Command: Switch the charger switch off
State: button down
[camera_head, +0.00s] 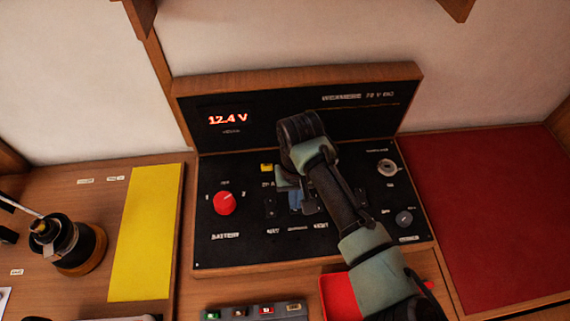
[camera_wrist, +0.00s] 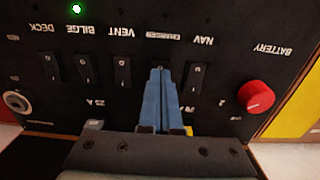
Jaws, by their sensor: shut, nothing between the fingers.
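The black switch panel (camera_head: 240,250) stands in a wooden frame. It also shows, upside down, in the wrist view (camera_wrist: 225,60). The charger label (camera_wrist: 163,36) is directly beyond my gripper's tips. The charger switch is hidden behind the blue fingers, so its position cannot be told. My gripper (camera_wrist: 159,72) is shut and empty, its tips at or very close to the charger switch's place. In the head view my gripper (camera_head: 296,203) is partly hidden by my arm. The vent switch (camera_wrist: 123,73) and the nav switch (camera_wrist: 196,77) flank the fingers.
The bilge switch (camera_wrist: 85,69) and deck switch (camera_wrist: 51,68) lie farther along the row. A green light (camera_wrist: 77,10) glows near bilge. The red battery knob (camera_head: 224,203) stands out from the panel. The display (camera_head: 228,119) reads 12.4 V. A yellow mat (camera_head: 147,235) and red mat (camera_head: 490,200) lie either side.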

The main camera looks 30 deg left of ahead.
jog(key=shift+f+b, duration=0.45)
jog(key=shift+f, duration=0.45)
jog(key=shift+r, duration=0.1)
notch_tip(320, 180, up, 7)
jog(key=p, duration=0.7)
dwell(0.3)
dwell(0.4)
